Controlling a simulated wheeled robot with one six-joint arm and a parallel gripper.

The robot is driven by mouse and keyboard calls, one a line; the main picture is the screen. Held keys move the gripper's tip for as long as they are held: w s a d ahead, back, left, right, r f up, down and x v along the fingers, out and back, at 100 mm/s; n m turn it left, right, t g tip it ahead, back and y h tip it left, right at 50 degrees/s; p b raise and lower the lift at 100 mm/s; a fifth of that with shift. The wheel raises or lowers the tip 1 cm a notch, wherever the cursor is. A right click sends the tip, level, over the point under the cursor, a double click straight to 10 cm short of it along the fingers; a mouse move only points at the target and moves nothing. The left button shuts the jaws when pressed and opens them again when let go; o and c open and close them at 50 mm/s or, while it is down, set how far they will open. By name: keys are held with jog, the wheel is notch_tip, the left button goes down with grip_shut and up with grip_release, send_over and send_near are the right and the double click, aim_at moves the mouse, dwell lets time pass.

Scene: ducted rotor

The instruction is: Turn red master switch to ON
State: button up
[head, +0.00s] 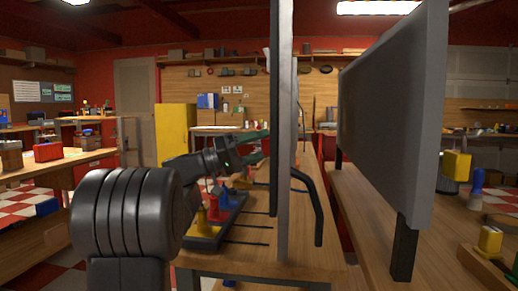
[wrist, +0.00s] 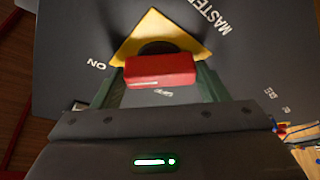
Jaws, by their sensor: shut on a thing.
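The red master switch handle (wrist: 160,69) is a block lying crosswise in the wrist view, over a dark round hub on a yellow diamond plate (wrist: 187,36). The dark panel (wrist: 60,45) carries the word MASTER at upper right and ON to the left of the plate. My gripper (wrist: 158,82) has its green fingers on either side of the red handle and is shut on it. In the head view my gripper (head: 256,148) reaches the panel (head: 283,200), which is seen edge-on. The switch is hidden there.
Below my gripper a dark tray (head: 205,240) with yellow, red and blue pieces stands on the wooden bench (head: 255,262). A bent black bar (head: 308,200) is right of the panel. A large grey board (head: 385,110) stands farther right.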

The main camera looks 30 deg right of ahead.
jog(key=o, duration=1)
jog(key=shift+c, duration=0.2)
jog(key=p+v, duration=0.2)
jog(key=v, duration=1.1)
jog(key=shift+w+a+p, duration=0.15)
jog(key=shift+a+p, duration=0.2)
jog(key=shift+p, duration=0.05)
jog(key=shift+d+f, duration=0.1)
jog(key=b+x, duration=0.2)
jog(key=x, duration=1.1)
jog(key=shift+d+b, duration=0.25)
jog(key=shift+b, duration=0.05)
